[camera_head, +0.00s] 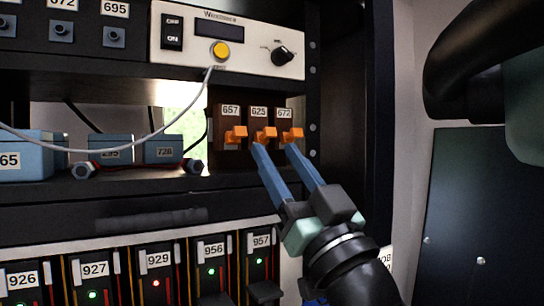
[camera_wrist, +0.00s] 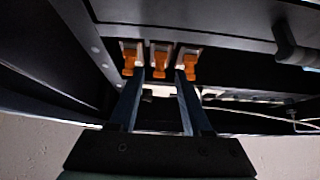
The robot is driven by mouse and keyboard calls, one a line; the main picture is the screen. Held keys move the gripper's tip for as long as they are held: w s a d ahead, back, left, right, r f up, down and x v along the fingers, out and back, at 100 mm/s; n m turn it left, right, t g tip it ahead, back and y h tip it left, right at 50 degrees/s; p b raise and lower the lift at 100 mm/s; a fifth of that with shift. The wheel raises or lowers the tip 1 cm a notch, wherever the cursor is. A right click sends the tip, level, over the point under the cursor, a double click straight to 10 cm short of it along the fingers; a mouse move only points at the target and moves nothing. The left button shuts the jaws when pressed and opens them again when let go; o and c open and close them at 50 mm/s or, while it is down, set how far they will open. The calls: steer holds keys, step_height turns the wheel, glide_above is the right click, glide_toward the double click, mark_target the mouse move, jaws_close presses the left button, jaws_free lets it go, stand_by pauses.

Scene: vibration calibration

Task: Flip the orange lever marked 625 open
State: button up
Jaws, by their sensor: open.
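The orange lever marked 625 (camera_head: 264,133) is the middle one of three on dark brown blocks on the rack shelf. Lever 657 (camera_head: 236,133) is to its left and lever 672 (camera_head: 291,134) to its right. All three stick out towards me in a similar pose. My gripper (camera_head: 275,147) is open and empty, its blue fingers pointing up at the levers from below right. In the wrist view my gripper (camera_wrist: 160,75) has its fingertips on either side of the middle lever (camera_wrist: 161,62). I cannot tell whether they touch any lever.
Above is a white panel (camera_head: 228,40) with a yellow button and a black knob. Blue boxes (camera_head: 163,149) and a pale cable (camera_head: 125,152) lie left of the levers. Numbered modules (camera_head: 210,270) sit below. A dark rack post (camera_head: 313,110) stands close on the right.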

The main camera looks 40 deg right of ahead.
steer(key=b+v, duration=0.3)
steer(key=v, duration=0.6)
steer(key=shift+s+f+b, duration=0.15)
steer(key=shift+s+b, duration=0.05)
steer(key=shift+b, duration=0.15)
steer(key=w+a+r+n+t+y, duration=0.1)
steer(key=w+a+y, duration=0.15)
steer(key=a, duration=0.55)
steer(key=w+a+r+n+y, duration=0.1)
steer(key=w+a+n+y, duration=0.15)
steer(key=a, duration=0.55)
steer(key=s+a+r+t, duration=0.1)
steer(key=a, duration=1.1)
steer(key=shift+s+a+r+m+y, duration=0.3)
steer(key=shift+s+m+y, duration=0.05)
steer(key=shift+y, duration=0.05)
